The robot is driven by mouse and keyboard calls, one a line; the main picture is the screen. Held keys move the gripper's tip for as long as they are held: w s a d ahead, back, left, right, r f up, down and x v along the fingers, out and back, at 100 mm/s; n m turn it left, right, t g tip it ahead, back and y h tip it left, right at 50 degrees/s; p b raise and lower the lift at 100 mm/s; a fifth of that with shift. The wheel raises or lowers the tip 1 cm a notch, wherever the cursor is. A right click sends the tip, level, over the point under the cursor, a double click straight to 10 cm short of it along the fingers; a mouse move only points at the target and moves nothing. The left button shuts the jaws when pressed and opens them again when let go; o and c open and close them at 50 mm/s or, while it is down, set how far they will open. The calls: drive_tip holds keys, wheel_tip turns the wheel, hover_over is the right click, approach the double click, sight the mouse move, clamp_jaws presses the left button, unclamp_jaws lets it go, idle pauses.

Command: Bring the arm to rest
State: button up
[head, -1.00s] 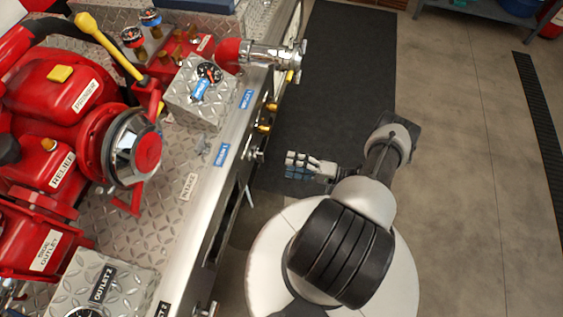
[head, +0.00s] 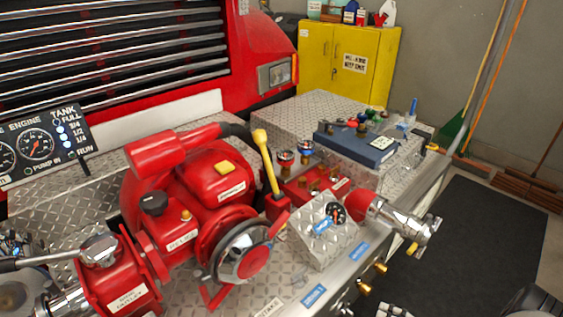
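Only a small part of my gripper (head: 395,311) shows at the bottom edge of the head view, just off the bumper's right side, over the dark mat. Most of it is cut off by the frame, so its opening and anything between its fingers are hidden. A dark part of my arm (head: 535,302) shows in the bottom right corner. The red pump (head: 215,185), with its yellow-handled lever (head: 266,160), stands on the diamond-plate bumper (head: 292,108). My gripper appears apart from the pump.
A chrome outlet (head: 405,228) juts out over the bumper's right edge. A blue case (head: 357,148) with small parts lies on the deck. A yellow cabinet (head: 347,62) stands behind. The dark mat (head: 470,235) on the floor at right is clear.

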drive_tip(key=w+a+r+n+g+h, duration=0.1)
drive_tip(key=a+r+n+g+h, duration=0.35)
drive_tip(key=r, duration=0.85)
drive_tip(key=a+r+n+g+h, duration=0.1)
drive_tip(key=a+r+g, duration=0.5)
drive_tip(key=r, duration=0.7)
drive_tip(key=s+a+r+n+t+h, duration=0.2)
drive_tip(key=s+a+r+t+h, duration=0.3)
drive_tip(key=s+r, duration=0.8)
drive_tip(key=s+a+h, duration=0.1)
drive_tip(key=a+h, duration=0.1)
drive_tip(key=a, duration=0.2)
drive_tip(key=shift+s+r+t+h, duration=0.3)
drive_tip(key=shift+r+t+h, duration=0.05)
